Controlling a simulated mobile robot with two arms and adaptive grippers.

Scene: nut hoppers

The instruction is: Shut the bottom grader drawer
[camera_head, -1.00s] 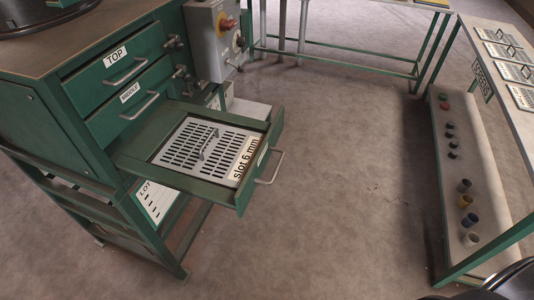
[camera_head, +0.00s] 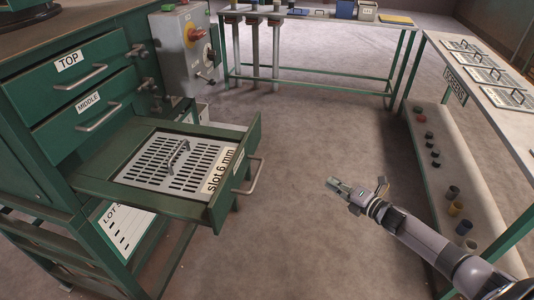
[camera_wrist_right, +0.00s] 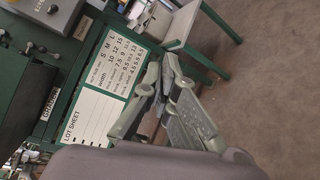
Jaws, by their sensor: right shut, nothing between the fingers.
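The bottom grader drawer (camera_head: 98,184) is pulled out of the green cabinet in the head view. It holds a slotted metal screen (camera_head: 150,172) with a handle, labelled "slot 6 mm". Its front has a metal bar handle (camera_head: 256,176). The top drawer (camera_head: 88,70) and middle drawer (camera_head: 82,116) are shut. My right gripper (camera_head: 333,184) is to the right of the drawer front, apart from its handle, over the floor. It is shut and empty; its fingers also show in the right wrist view (camera_wrist_right: 160,80). My left gripper is not in view.
A grey control box (camera_head: 182,50) with a red knob is fixed beside the cabinet. A screen table (camera_head: 465,85) stands at right with cups on its lower shelf (camera_head: 445,170). A green-framed bench (camera_head: 320,18) stands behind. The floor between is clear.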

